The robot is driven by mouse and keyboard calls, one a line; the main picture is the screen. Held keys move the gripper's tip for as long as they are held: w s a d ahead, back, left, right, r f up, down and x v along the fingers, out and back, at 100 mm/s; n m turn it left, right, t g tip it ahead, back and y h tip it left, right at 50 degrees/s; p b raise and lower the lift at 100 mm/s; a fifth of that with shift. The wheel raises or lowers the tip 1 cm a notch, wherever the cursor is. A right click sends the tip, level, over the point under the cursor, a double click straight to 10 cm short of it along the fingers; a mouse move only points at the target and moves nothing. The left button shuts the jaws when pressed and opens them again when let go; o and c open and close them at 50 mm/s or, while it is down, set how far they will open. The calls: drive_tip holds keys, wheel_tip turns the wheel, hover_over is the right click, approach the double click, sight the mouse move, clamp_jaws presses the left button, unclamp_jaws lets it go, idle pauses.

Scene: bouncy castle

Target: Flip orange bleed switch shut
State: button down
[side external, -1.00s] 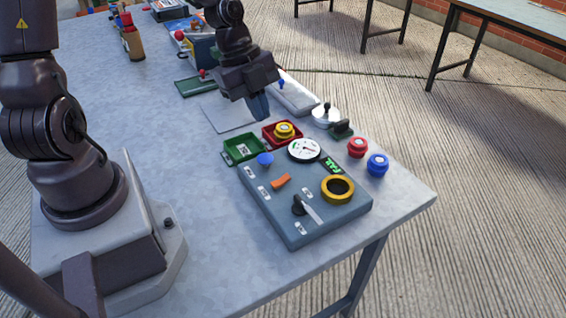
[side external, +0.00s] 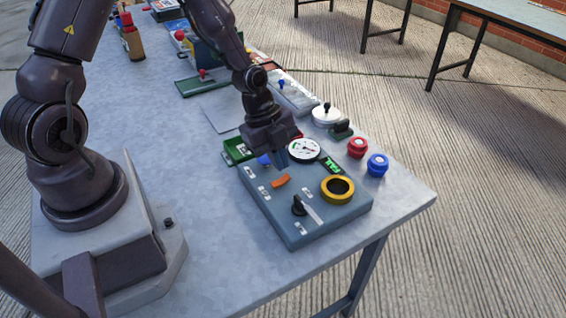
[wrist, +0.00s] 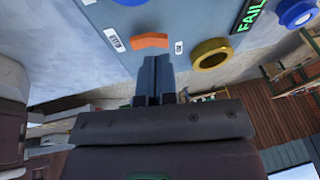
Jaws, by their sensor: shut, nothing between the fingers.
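The orange bleed switch (side external: 281,180) is a small rocker on the top of a blue-grey control panel (side external: 268,207). In the wrist view the orange switch (wrist: 150,41) lies just beyond my fingertips, between two small white labels; the lettering on them is too small to read surely. My gripper (side external: 281,165) is shut and empty, pointing down over the panel, a little behind the switch in the side view. In the wrist view my gripper (wrist: 157,60) has its fingers together, close to the switch; I cannot tell whether they touch it.
The panel also holds a yellow ring (side external: 338,188), a black lever (side external: 299,206), a round gauge (side external: 304,149) and a green FAIL display (side external: 328,164). A red knob (side external: 357,147) and a blue knob (side external: 378,165) stand right of it. A green tray (side external: 236,150) is partly hidden behind.

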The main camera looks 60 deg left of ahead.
sight(280, 181)
drive_tip(key=shift+w+f, duration=0.25)
drive_tip(key=shift+f, duration=0.3)
drive_tip(key=shift+w+f, duration=0.25)
drive_tip(key=shift+f, duration=0.25)
drive_tip(key=shift+w+f+g, duration=0.4)
drive_tip(key=shift+f+g, duration=0.05)
drive_tip(key=shift+g, duration=0.25)
drive_tip(key=shift+s+r, duration=0.1)
drive_tip(key=shift+s, duration=0.1)
drive_tip(key=shift+s+r, duration=0.15)
drive_tip(key=shift+s, duration=0.45)
